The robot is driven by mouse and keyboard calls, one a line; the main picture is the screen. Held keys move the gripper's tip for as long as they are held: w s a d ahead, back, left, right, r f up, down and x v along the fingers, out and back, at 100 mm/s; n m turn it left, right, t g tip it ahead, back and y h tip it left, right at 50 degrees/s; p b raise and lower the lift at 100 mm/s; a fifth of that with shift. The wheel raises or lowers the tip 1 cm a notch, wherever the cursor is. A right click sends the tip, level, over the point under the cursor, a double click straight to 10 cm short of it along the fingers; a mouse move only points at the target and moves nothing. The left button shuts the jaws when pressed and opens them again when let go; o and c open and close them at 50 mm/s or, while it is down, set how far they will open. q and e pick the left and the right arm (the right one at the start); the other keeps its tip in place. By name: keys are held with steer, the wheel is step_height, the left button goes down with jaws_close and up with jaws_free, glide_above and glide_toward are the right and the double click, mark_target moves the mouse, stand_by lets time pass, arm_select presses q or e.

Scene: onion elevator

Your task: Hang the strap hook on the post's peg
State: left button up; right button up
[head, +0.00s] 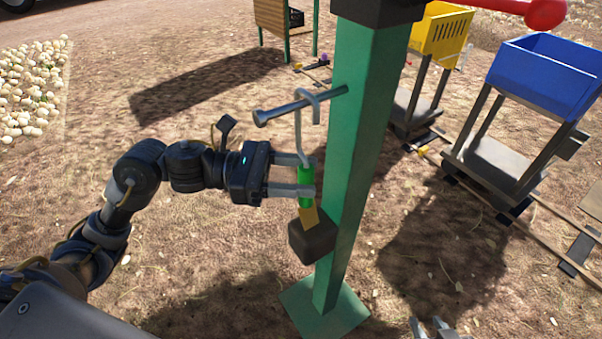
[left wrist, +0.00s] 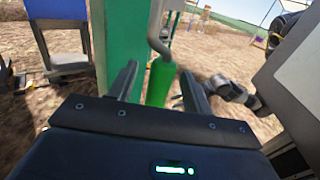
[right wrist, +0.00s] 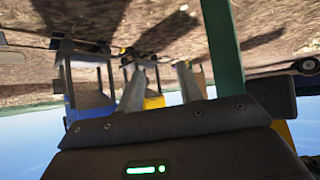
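The grey strap hook (head: 298,140) has a green handle (head: 305,174). Its bend arches above the grey peg (head: 275,113), and its tip comes down past the peg. I cannot tell if the bend touches it. The peg sticks out left from the green post (head: 353,130). A yellow strap (head: 308,213) and dark block (head: 312,242) hang below the handle. My left gripper (head: 314,176) has its fingers on either side of the handle, apart, with gaps showing beside the handle (left wrist: 160,82) in the left wrist view. My right gripper (head: 428,326) is open and empty (right wrist: 162,68).
The post stands on a green base plate (head: 322,308). Blue (head: 550,75) and yellow (head: 438,35) bins on carts stand on rails at right.

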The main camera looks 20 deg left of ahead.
arm_select(q)
steer(key=b+v, duration=0.2)
steer(key=v, duration=0.8)
steer(key=shift+a, duration=0.4)
arm_select(e)
steer(key=w+a+r+n+t+y, duration=0.1)
steer(key=w+a+r+t+y, duration=0.1)
steer(key=a+r+t, duration=0.2)
steer(key=shift+w+a+r+y, duration=0.2)
steer(key=shift+w+r+y, duration=0.2)
steer(key=shift+r, duration=0.25)
